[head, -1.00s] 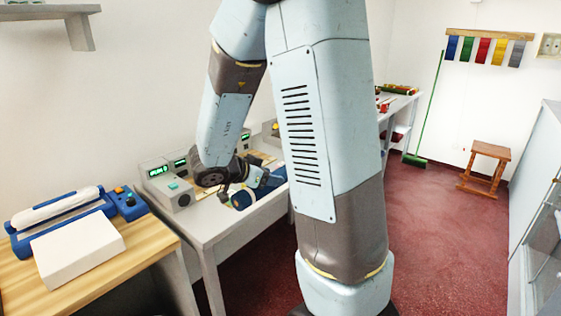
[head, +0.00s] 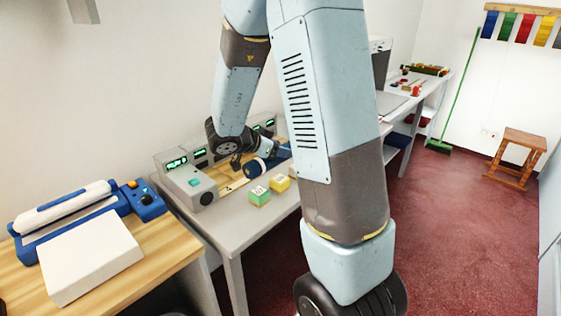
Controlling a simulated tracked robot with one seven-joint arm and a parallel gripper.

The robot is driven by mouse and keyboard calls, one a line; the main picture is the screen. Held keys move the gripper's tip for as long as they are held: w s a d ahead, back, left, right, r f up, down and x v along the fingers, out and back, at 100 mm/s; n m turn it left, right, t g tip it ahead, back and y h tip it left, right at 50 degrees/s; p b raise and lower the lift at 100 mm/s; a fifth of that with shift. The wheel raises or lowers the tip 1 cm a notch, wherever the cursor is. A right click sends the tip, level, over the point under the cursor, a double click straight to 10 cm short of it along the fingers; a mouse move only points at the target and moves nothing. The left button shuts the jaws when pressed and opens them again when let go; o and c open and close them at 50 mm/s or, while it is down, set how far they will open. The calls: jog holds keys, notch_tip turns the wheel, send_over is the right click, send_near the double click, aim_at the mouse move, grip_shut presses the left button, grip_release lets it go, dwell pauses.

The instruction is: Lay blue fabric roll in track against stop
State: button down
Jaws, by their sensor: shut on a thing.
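The blue fabric roll (head: 256,168) shows its near end over the grey counter, in front of the row of grey display boxes. Its far part is hidden behind my arm. My gripper (head: 238,161) is small and partly hidden by my wrist; it is shut on the roll. A pale wooden track (head: 233,187) lies under and left of the roll's near end. I cannot tell whether the roll touches the track. The stop cannot be made out.
A green block (head: 259,196) and a yellow block (head: 279,184) sit on the counter (head: 232,218) just in front of the roll. A grey box with a green button (head: 190,186) stands left of the track. A wooden table (head: 150,262) holds a blue-and-white machine (head: 68,217).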

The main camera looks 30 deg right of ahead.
jog(key=w+f, duration=0.2)
jog(key=w, duration=0.1)
jog(key=w+d+f, duration=0.1)
jog(key=w+f, duration=0.2)
jog(key=w+d+f, duration=0.1)
jog(key=w+f, duration=0.1)
jog(key=w, duration=0.1)
jog(key=shift+w+f, duration=0.15)
jog(key=shift+f, duration=0.2)
jog(key=shift+w+f, duration=0.1)
jog(key=shift+f, duration=1.65)
jog(key=shift+c, duration=1.9)
grip_release()
jog(key=shift+w, duration=0.1)
